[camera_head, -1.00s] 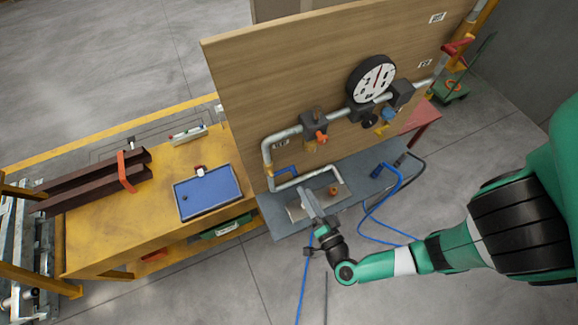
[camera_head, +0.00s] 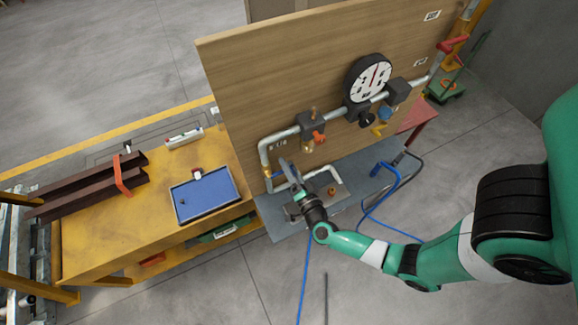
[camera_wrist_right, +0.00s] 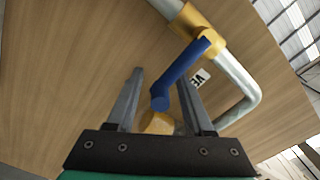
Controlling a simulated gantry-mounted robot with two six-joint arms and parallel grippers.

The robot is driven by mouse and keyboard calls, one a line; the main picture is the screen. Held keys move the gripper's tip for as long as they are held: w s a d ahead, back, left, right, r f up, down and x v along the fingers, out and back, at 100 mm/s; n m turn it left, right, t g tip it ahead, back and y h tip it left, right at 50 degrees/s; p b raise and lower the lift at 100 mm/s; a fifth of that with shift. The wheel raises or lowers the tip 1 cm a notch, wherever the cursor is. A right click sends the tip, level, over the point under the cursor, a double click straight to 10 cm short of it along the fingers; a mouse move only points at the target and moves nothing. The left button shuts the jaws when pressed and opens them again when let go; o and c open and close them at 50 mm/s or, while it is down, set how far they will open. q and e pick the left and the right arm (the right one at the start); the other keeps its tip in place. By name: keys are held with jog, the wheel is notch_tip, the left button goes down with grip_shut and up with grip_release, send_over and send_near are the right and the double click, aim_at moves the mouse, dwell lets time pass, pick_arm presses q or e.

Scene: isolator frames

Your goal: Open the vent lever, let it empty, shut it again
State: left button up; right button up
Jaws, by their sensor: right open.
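The vent lever (camera_wrist_right: 182,74) is a straight blue handle on a brass valve (camera_wrist_right: 190,25) in the right wrist view. It slants down-left from the valve, beside a label reading "VE" (camera_wrist_right: 200,77) on the board. My right gripper (camera_wrist_right: 160,82) is open, with one finger on each side of the lever's lower end in that view; no contact is clear. In the head view the right gripper (camera_head: 288,166) is at the lower pipe bend and mostly hides the lever. A round white-faced gauge (camera_head: 368,78) is on the pipe (camera_head: 281,137). My left gripper is out of view.
The wooden board (camera_head: 270,75) stands upright behind the pipework. A grey bench (camera_head: 372,175) lies below, with a blue hose (camera_head: 376,212). A blue tray (camera_head: 206,195) sits on the yellow bench at left.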

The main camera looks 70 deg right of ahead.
jog(key=shift+c, duration=0.4)
grip_shut()
jog(key=shift+f, duration=0.1)
dwell(0.8)
